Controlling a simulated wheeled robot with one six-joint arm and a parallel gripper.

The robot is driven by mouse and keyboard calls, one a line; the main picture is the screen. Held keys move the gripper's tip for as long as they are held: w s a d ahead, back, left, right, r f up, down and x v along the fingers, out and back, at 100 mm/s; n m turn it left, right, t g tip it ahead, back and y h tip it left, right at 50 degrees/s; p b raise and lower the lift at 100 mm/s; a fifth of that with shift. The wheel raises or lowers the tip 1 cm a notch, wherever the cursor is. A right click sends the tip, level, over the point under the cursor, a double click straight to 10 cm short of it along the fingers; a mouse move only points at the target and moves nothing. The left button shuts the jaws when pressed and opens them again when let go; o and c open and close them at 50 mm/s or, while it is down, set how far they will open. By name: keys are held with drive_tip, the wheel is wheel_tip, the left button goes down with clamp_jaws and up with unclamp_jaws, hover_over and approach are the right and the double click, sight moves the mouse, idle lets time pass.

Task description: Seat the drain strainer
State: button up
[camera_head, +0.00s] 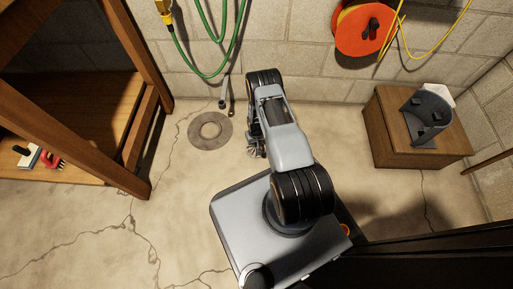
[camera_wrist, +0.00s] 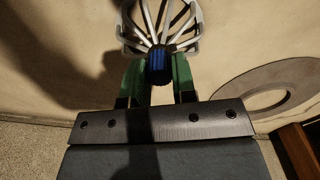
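The drain strainer is a wire basket (camera_wrist: 160,22) with a blue ribbed knob (camera_wrist: 159,66). My gripper (camera_wrist: 160,78) has green fingers on both sides of the knob and appears shut on it. In the head view the strainer (camera_head: 253,151) shows only in small part below my gripper, over the floor right of the drain; my arm hides the rest. The drain (camera_head: 195,131) is a round grey metal ring set in the concrete floor, with nothing seen in its opening. In the wrist view the drain ring (camera_wrist: 248,98) lies to the right, apart from the strainer.
A wooden shelf (camera_head: 128,150) stands left of the drain. Pipe ends (camera_head: 222,104) come down the block wall behind it. A green hose (camera_head: 200,72) hangs above. A wooden box (camera_head: 385,135) with a grey curved part stands at the right. Floor around the drain is clear.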

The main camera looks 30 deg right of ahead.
drive_tip(key=c, duration=0.3)
drive_tip(key=shift+s+r+p, duration=0.1)
drive_tip(key=shift+r+p, duration=1.05)
drive_tip(key=shift+r, duration=0.6)
